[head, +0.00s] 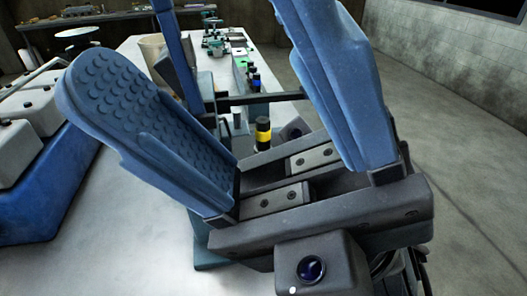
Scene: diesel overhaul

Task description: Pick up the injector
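My gripper (195,45) fills the middle of the head view, very near the camera. Its two blue ridged fingers stand wide apart, and nothing shows held between them. The right fingertip runs out of the top of the picture. I cannot pick out the injector with certainty. A small black cylinder with a yellow band (263,133) shows behind the gripper, seen between the fingers; I cannot tell what it is. The gripper hides much of the bench behind it.
A long pale workbench (140,235) runs away from me. A blue engine block with white covers (40,190) stands at the left. A beige bucket (152,47) and several small tools and parts sit farther along. Open concrete floor (470,185) lies at the right.

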